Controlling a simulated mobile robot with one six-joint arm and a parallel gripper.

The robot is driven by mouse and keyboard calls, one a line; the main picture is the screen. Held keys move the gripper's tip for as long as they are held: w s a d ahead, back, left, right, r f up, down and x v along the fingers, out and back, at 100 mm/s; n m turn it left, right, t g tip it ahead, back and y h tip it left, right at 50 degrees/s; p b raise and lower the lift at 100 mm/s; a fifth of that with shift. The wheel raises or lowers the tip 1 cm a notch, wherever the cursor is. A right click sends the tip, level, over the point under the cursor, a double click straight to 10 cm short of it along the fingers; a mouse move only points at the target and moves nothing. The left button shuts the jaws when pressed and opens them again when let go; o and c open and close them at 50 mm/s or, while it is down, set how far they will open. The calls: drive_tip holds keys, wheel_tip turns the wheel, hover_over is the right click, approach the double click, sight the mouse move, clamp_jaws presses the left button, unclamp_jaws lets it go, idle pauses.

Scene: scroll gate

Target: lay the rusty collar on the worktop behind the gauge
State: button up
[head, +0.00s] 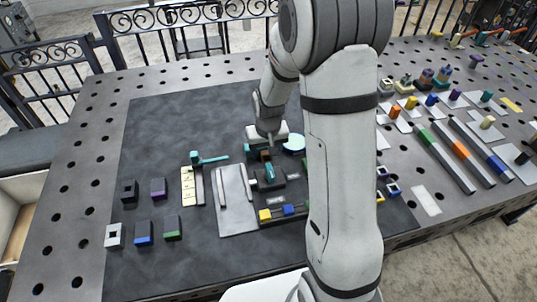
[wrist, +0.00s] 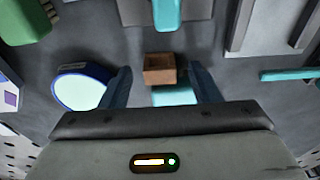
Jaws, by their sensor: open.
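The rusty collar (wrist: 160,68) is a small brown square ring in the wrist view, with a turquoise piece (wrist: 174,96) right beside it. My gripper (wrist: 159,72) is open, with one dark blue finger on each side of the collar and gaps between. In the head view my gripper (head: 267,146) is low over the dark mat, and the collar is mostly hidden. A round pale-faced disc with a blue rim (wrist: 82,88) lies left of the fingers; it also shows in the head view (head: 293,143). A turquoise T-shaped tool (head: 208,159) lies left of my gripper. I cannot tell which is the gauge.
A grey plate (head: 236,218) with upright strips and a dark fixture (head: 268,180) stand near my gripper. Several small blocks (head: 143,233) sit at left. Coloured bars (head: 461,150) and many parts lie at right. The mat is clear at back left (head: 170,120).

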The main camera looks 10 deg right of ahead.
drive_tip(key=shift+c, duration=0.4)
drive_tip(key=c, duration=1.1)
